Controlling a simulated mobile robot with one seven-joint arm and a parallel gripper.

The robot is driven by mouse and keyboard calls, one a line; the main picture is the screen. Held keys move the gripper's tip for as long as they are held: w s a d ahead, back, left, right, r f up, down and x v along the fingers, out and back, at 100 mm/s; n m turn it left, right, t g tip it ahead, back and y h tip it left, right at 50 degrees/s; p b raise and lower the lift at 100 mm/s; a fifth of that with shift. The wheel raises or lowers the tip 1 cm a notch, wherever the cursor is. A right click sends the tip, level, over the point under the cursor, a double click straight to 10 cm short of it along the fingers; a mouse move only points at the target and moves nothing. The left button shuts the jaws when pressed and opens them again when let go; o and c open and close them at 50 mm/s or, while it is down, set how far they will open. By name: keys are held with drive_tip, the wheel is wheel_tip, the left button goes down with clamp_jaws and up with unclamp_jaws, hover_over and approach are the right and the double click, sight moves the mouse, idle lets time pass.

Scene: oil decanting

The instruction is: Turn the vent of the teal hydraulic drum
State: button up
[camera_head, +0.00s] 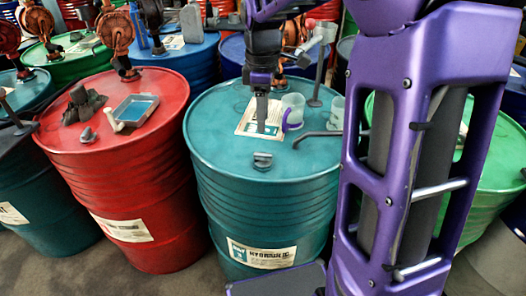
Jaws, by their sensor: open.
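The teal hydraulic drum (215,140) stands upright in the middle, with a white label reading "hydraulic" low on its front. A small grey raised fitting (262,160) sits on its lid near the front rim; it looks like the vent. My gripper (262,128) reaches down from the top of the view over the lid, behind this fitting and apart from it. It is open. The fingers are seen nearly edge-on, so the gap between them is hard to make out.
A clear cup with a purple handle (292,108), another cup (337,112), a printed sheet (245,118) and a dark lever (318,135) are on the teal lid. A red drum (140,190) with a blue tray (135,109) stands left. Several drums crowd behind.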

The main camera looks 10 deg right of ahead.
sight(263, 153)
wheel_tip(263, 153, down, 11)
drive_tip(key=shift+f+b, duration=0.1)
drive_tip(key=shift+b, duration=0.85)
clamp_jaws()
